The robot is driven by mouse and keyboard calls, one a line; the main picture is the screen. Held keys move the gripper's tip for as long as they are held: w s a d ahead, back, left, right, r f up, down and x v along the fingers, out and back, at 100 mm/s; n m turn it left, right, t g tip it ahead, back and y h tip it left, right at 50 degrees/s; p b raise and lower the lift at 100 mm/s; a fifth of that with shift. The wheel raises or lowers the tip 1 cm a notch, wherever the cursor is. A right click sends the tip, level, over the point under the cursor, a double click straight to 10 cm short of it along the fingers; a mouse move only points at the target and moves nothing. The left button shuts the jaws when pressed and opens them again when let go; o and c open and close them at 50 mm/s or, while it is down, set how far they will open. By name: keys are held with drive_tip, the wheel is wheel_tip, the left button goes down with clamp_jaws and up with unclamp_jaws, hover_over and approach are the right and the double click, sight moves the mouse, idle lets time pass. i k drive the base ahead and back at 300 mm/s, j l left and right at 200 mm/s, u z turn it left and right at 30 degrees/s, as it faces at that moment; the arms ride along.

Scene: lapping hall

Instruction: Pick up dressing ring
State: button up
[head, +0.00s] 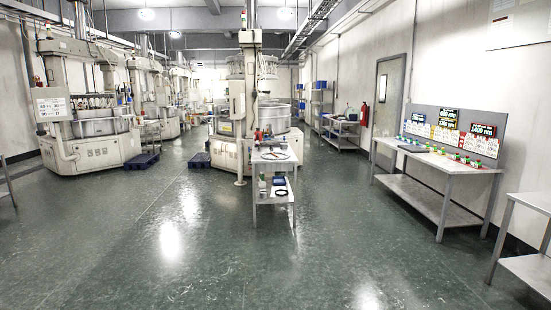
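A small grey workbench (256,157) stands in the middle distance, just right of the picture's centre line, in front of a lapping machine. A thin dark ring-shaped outline (274,155) lies on its top. A small black ring (281,192) lies low at the near end of the bench. Either could be the dressing ring; at this size I cannot tell which. My gripper is not in view.
Open green floor (170,240) lies in front of the bench. Lapping machines (100,155) stand at left, a blue pallet (141,162) beside one. A long table (450,165) with display boards (450,130) lines the right wall. Another table edge (535,200) is at near right.

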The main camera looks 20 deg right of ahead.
sight(276, 156)
drive_tip(key=z, duration=0.45)
drive_tip(key=i, duration=4.8)
drive_tip(key=i+l, duration=0.1)
drive_tip(key=i, duration=0.45)
drive_tip(key=i+l, duration=0.1)
drive_tip(key=i, duration=0.5)
drive_tip(key=i+l, duration=0.1)
drive_tip(key=i, duration=0.45)
drive_tip(key=i+u, duration=0.25)
drive_tip(key=u, duration=0.25)
drive_tip(key=i+l, duration=0.05)
